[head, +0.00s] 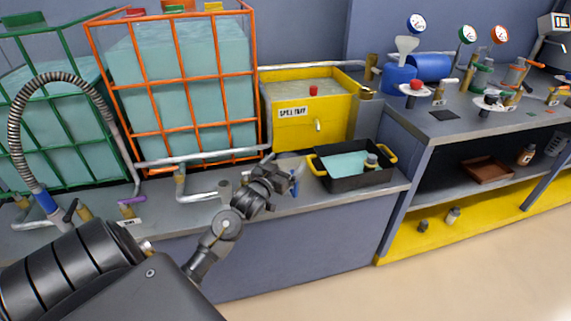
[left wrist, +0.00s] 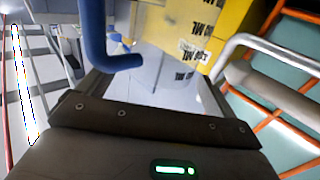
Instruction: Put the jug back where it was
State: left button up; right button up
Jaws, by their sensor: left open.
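My left gripper (head: 285,184) is open above the grey bench, in front of the yellow box. A small blue part (head: 295,188) shows at its fingers in the head view. In the left wrist view, a bent blue handle (left wrist: 112,62) hangs just ahead of the gripper, left of centre. Beside it is a pale, see-through body with dark markings (left wrist: 185,75), which looks like the jug. Most of the jug is hidden behind my gripper in the head view. I cannot tell whether the fingers touch the handle. My right gripper is out of view.
A yellow box (head: 286,132) with a tap stands behind my gripper. A black tray (head: 350,183) with yellow handles is to its right. An orange-caged tank (head: 150,133) and a metal pipe (head: 205,158) are to its left. A blue funnel container (head: 398,79) stands on the right bench.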

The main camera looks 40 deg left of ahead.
pick_arm(q)
jog(key=s+d, duration=0.2)
jog(key=s, duration=0.9)
jog(key=shift+p, duration=0.3)
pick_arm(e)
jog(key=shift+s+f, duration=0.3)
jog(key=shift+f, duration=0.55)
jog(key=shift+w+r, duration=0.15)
